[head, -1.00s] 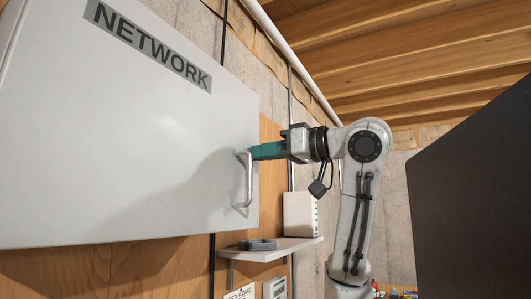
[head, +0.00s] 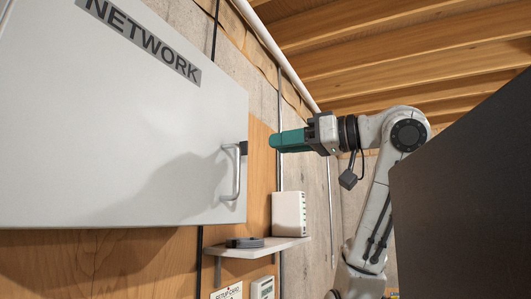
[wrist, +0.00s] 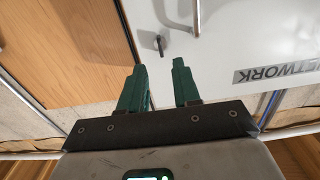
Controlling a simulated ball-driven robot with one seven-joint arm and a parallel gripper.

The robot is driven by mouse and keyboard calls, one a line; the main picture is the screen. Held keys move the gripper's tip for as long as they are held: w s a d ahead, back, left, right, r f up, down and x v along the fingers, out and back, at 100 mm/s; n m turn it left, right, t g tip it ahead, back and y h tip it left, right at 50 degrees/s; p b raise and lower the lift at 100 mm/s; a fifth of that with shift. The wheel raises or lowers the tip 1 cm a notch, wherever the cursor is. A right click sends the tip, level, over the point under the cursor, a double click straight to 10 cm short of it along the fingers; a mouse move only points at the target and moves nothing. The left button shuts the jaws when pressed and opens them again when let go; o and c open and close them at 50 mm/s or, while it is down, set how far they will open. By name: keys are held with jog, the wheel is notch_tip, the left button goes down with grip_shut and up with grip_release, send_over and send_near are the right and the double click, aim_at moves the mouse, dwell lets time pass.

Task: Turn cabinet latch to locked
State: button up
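The grey cabinet door (head: 110,130) marked NETWORK fills the left of the head view and looks closed. A small dark latch (head: 243,148) shows at its right edge, by the top of the metal pull handle (head: 233,175). In the wrist view, the latch (wrist: 160,45) is a short dark lever near the door edge, beside the handle (wrist: 196,18). My gripper (head: 273,141) is off to the right of the latch, with a gap between. In the wrist view, my gripper's (wrist: 159,66) green fingers are apart and empty, with the latch ahead of the gap.
Below right of the door, a small shelf (head: 262,247) holds a white router (head: 289,213) and a dark coil (head: 245,242). A large dark panel (head: 465,200) stands at the right. A pipe (head: 283,55) runs along the wall top.

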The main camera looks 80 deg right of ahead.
jog(key=shift+v, duration=1.6)
